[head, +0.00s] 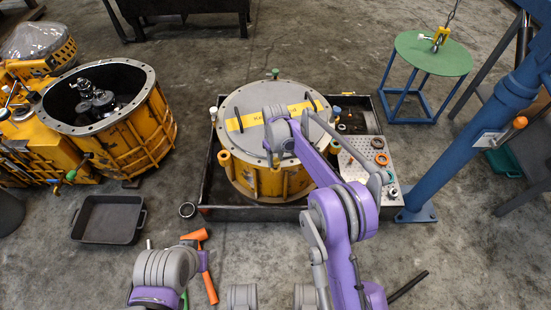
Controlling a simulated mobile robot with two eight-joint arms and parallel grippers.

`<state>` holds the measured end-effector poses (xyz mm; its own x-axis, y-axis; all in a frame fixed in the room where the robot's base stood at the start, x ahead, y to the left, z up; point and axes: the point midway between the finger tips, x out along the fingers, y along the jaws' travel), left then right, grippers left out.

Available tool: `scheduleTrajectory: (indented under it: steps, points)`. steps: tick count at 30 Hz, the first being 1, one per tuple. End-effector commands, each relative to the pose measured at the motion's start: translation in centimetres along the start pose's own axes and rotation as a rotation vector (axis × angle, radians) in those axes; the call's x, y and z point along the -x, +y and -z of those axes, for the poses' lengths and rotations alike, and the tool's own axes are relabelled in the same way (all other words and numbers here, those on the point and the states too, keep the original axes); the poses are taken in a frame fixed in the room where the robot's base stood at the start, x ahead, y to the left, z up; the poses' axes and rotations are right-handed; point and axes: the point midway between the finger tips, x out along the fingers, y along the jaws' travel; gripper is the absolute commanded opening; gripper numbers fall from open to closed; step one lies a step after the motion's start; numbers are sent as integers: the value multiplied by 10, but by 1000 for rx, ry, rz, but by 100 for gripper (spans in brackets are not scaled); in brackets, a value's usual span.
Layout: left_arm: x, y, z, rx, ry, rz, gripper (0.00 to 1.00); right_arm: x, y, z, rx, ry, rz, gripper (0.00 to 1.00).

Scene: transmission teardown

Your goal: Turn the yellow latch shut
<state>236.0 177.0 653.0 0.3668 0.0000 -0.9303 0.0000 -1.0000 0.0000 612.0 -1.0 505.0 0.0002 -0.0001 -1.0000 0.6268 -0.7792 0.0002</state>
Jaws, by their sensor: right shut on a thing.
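A round orange-yellow transmission housing (254,180) stands upright with a flat grey lid (247,103) on top. A yellow bar (247,122) with dark lettering lies across the lid; I cannot tell whether this bar is the yellow latch. My right arm reaches over the housing from the lower right. My right gripper (275,153) is at the front part of the lid, just in front of the bar. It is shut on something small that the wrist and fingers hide. My left arm shows only at the bottom left, and its gripper is not visible.
The housing stands in a dark low tray (209,190). A perforated plate (364,158) with rings lies at its right. An open yellow casing (152,128), a black bin (107,222) and an orange hammer (207,278) are at left. A blue post (455,145) and green table (450,57) stand right.

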Motion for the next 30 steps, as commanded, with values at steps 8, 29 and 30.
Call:
scheduleTrajectory:
  steps: [8,29,30]
  points:
    - [0,0,0,0,0,0,50,0,0,0,99,-1,0,0]
    - [0,0,0,0,0,0,50,0,0,0,124,0,0,67]
    - [0,0,0,0,0,0,50,0,0,0,124,0,0,72]
